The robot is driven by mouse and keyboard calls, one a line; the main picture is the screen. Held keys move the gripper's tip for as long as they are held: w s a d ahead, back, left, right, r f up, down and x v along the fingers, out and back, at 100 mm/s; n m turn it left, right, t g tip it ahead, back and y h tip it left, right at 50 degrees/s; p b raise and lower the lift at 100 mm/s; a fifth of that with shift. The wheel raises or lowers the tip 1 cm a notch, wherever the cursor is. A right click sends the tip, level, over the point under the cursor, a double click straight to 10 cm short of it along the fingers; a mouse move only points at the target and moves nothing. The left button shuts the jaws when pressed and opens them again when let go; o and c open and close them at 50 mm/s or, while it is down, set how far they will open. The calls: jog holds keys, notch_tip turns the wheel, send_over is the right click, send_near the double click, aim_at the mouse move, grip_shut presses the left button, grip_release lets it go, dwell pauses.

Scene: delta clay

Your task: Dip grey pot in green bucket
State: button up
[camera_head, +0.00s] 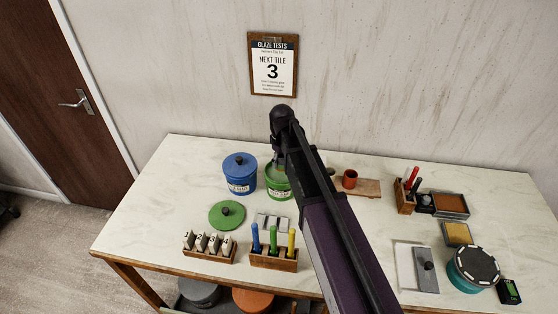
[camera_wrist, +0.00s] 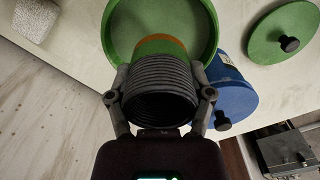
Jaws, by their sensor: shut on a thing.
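The grey pot (camera_wrist: 160,88) is ribbed, and its dark open mouth faces the wrist camera. My gripper (camera_wrist: 160,97) is shut on it, one finger on each side. The green bucket (camera_head: 279,193) stands open at the back of the table; its rim (camera_wrist: 208,22) curves around the pot's far end in the wrist view. An orange band and a green surface show past the ribs; I cannot tell whether they belong to the pot or how deep it sits. In the head view my arm mostly hides the pot.
A lidded blue bucket (camera_head: 240,175) stands just left of the green bucket. A green lid (camera_head: 227,214) lies in front. Numbered tiles (camera_head: 208,243) and a holder with coloured tools (camera_head: 273,257) stand near the front edge. A reddish cup (camera_head: 349,179) stands on a board to the right.

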jog(key=shift+r, duration=0.15)
jog(key=shift+r+p, duration=1.4)
jog(key=shift+p, duration=0.1)
